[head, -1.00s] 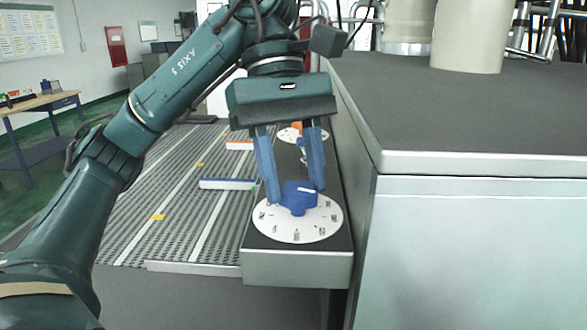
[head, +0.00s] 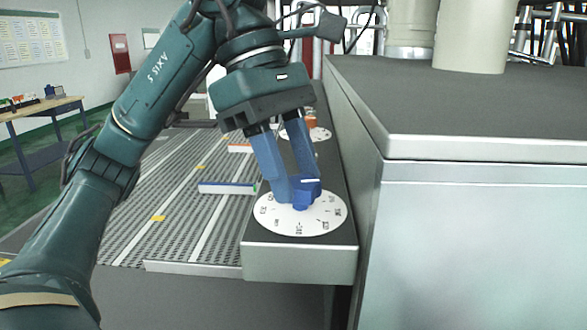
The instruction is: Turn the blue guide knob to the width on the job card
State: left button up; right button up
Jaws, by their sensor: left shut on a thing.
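The blue guide knob (head: 303,199) sits in the middle of a white round dial (head: 322,226) with printed marks around its rim; the marks are too small to read surely. The dial lies on the end of a grey rail housing (head: 300,262). My left gripper (head: 301,186) reaches down from above, its two blue fingers shut on the knob. The fingers hide part of the knob. My right gripper is not in view. No job card can be made out.
A conveyor bed (head: 172,200) with a blue-and-white guide bar (head: 227,188) lies to the left. A second dial with an orange knob (head: 310,122) is farther back on the housing. A large grey cabinet (head: 470,240) stands close on the right.

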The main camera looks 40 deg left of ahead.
pick_arm(q)
jog(key=n+t, duration=0.1)
jog(key=n, duration=0.3)
jog(key=shift+s+d+n+t, duration=0.1)
jog(key=shift+s+n+t, duration=0.1)
jog(key=shift+n+t, duration=0.15)
jog(key=n+t+y, duration=0.1)
jog(key=n, duration=0.1)
jog(key=n+t, duration=0.1)
jog(key=n, duration=0.2)
jog(key=shift+s+d+r+y+p, duration=0.1)
jog(key=shift+s+d+y+p, duration=0.1)
jog(key=shift+y+p, duration=0.2)
jog(key=n+y, duration=0.1)
jog(key=n, duration=0.1)
jog(key=n+p, duration=0.1)
jog(key=n, duration=0.2)
jog(key=shift+s+d+t+y, duration=0.15)
jog(key=shift+t+y, duration=0.1)
jog(key=shift+y, duration=0.15)
jog(key=n, duration=0.1)
jog(key=n+y, duration=0.1)
jog(key=n, duration=0.3)
jog(key=shift+d+y, duration=0.25)
jog(key=shift+y, duration=0.15)
jog(key=o, duration=1)
jog(key=shift+c, duration=0.2)
jog(key=v, duration=1.3)
